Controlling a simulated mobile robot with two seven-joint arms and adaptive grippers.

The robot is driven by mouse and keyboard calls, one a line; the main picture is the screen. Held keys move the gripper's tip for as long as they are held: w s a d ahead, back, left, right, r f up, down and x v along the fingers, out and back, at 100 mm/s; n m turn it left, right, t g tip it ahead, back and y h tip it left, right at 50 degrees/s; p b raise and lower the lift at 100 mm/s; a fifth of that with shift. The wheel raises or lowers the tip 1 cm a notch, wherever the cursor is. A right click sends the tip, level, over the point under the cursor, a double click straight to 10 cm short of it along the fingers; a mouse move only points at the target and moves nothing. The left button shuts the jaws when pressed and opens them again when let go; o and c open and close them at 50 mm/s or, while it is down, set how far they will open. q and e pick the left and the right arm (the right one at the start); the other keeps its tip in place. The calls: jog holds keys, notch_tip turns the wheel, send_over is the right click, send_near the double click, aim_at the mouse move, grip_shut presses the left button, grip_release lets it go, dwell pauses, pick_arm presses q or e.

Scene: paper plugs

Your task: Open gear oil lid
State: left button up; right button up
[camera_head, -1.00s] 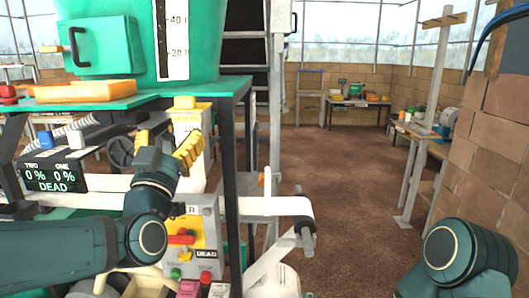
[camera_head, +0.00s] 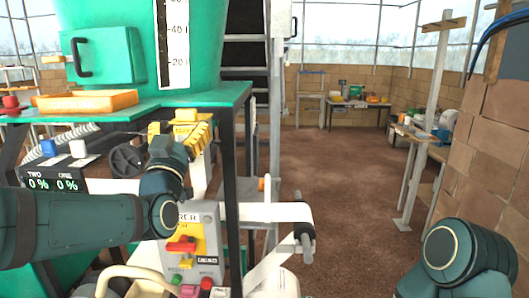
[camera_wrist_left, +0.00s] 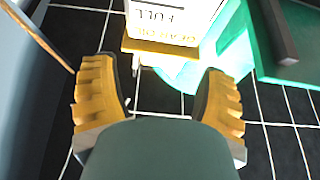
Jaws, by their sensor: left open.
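My left gripper (camera_head: 180,134) is open in the head view, its yellow ridged fingers raised beside the yellow top (camera_head: 187,115) of a container under the green table. The lid cannot be told apart clearly. My right gripper is out of view; only part of my right arm shows.
The green table (camera_head: 205,98) and its dark leg (camera_head: 229,180) stand close to my left arm. A black handwheel (camera_head: 127,160) is left of the gripper. A grey control box (camera_head: 205,240) with coloured buttons is below. The brown floor (camera_head: 350,200) is open to the right.

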aim_at(185, 117)
pick_arm(q)
jog(key=shift+x, duration=1.95)
jog(key=shift+o, duration=0.7)
jog(key=c, duration=0.4)
